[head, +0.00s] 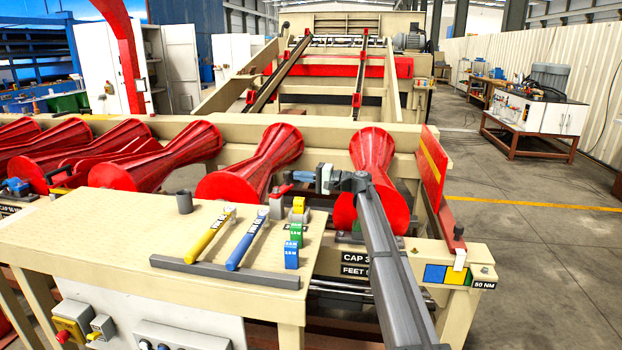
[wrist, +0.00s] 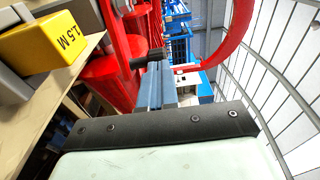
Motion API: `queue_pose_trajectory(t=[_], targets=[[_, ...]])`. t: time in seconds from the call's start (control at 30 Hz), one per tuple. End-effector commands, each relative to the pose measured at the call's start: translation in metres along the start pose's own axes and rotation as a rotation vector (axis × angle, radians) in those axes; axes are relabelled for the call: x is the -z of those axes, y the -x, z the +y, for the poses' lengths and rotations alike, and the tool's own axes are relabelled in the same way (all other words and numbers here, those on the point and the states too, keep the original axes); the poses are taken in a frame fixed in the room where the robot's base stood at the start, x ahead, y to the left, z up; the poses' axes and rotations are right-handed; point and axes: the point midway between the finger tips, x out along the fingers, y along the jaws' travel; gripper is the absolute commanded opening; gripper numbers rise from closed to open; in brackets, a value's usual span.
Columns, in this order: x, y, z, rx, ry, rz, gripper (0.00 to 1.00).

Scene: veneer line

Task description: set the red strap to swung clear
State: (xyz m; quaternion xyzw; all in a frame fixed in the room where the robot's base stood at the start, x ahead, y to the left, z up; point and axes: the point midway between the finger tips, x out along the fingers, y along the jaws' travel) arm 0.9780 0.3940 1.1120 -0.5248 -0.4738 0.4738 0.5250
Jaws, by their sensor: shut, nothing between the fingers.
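Two red parts could be the strap, and I cannot tell which it is. One is a flat red bar (head: 449,226) with a knob, on the beam end at the right in the head view. The other is a small red piece (head: 281,194) on the bench's back right corner, close to my fingertips. My gripper (head: 292,177) points left above that corner, shut and empty. Its blue-grey fingers (wrist: 158,88) show in the wrist view, with a black knob (wrist: 149,59) near their tips. Whether they touch it is unclear.
The bench (head: 70,237) carries a yellow tool (head: 207,237), a blue tool (head: 248,239), a grey cup (head: 184,202) and several coloured blocks, one a yellow block (wrist: 45,45) marked 1.5 M. Red rollers (head: 262,165) stand behind. A red upright plate (head: 431,168) stands at the right.

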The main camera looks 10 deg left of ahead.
Motion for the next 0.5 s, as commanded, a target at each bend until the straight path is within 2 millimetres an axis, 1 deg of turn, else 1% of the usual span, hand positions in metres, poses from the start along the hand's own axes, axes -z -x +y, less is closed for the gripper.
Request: queue_pose_trajectory(t=[0.13,0.5], targets=[[0.0002,-0.0052,0.0001,0.0,0.0,0.001,0.0],[0.0011,-0.0064,0.0,0.0,0.0,-0.006,0.0]])
